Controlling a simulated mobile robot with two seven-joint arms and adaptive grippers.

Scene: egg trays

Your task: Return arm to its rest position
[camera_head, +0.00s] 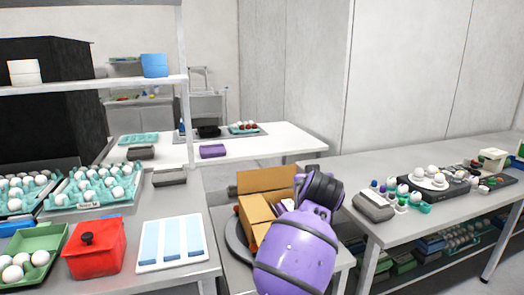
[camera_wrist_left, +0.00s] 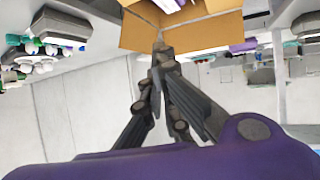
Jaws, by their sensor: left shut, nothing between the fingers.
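A purple arm link of mine (camera_head: 298,250) with a dark joint (camera_head: 322,188) rises at the lower middle of the head view. No gripper fingers show in that view. In the left wrist view my left gripper (camera_wrist_left: 161,48) has its dark fingers closed together, with nothing between them. The wrist picture looks turned over, with the tables along its top. Beyond the fingertips is an open cardboard box (camera_wrist_left: 190,36). In the head view the box (camera_head: 257,212) stands just left of my arm, partly hidden by it. My right gripper is not seen.
Egg trays (camera_head: 88,205), a red pot (camera_head: 94,262) and a white tray with blue strips (camera_head: 172,264) stand on the left table. The right table (camera_head: 425,238) holds a round plate of eggs (camera_head: 428,183) and a grey container (camera_head: 373,207). A shelf crosses the upper left.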

